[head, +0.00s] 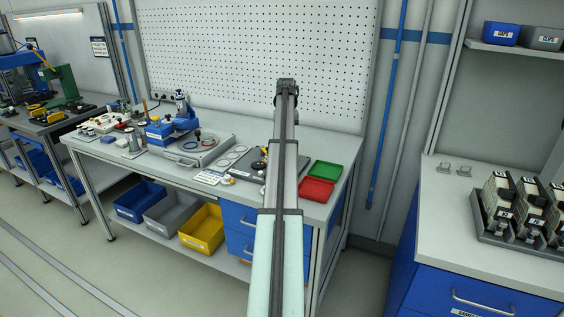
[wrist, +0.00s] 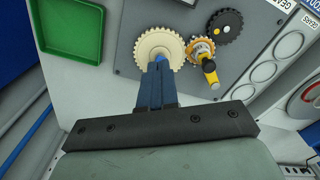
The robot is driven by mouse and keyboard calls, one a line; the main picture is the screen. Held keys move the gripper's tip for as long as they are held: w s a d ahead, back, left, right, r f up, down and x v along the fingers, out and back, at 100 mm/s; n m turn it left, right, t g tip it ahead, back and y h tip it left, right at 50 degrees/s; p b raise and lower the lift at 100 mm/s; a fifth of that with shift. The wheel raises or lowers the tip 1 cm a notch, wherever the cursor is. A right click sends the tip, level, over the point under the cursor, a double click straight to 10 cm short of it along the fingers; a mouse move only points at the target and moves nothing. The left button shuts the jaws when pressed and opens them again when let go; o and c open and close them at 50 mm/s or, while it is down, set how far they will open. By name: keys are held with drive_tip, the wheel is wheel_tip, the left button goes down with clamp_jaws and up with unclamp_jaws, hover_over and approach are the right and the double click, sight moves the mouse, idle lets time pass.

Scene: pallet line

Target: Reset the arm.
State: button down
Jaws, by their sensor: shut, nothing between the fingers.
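My gripper (wrist: 157,68) shows in the wrist view with its two blue fingers together and nothing between them. It points at a cream gear (wrist: 143,47) on a dark grey board (wrist: 125,50). The fingers overlap the near side of this gear in the picture; I cannot tell how far above it they are. A light blue part shows at the gear's middle, just beyond the fingertips. In the head view my arm reaches up and away over the workbench (head: 230,135), and the gripper is hidden behind it.
A green tray (head: 325,171) and a red tray (head: 316,190) sit right of my arm. Blue equipment (head: 172,127) stands left on the bench. A pegboard (head: 240,50) rises behind.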

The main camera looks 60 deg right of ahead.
idle(0.4)
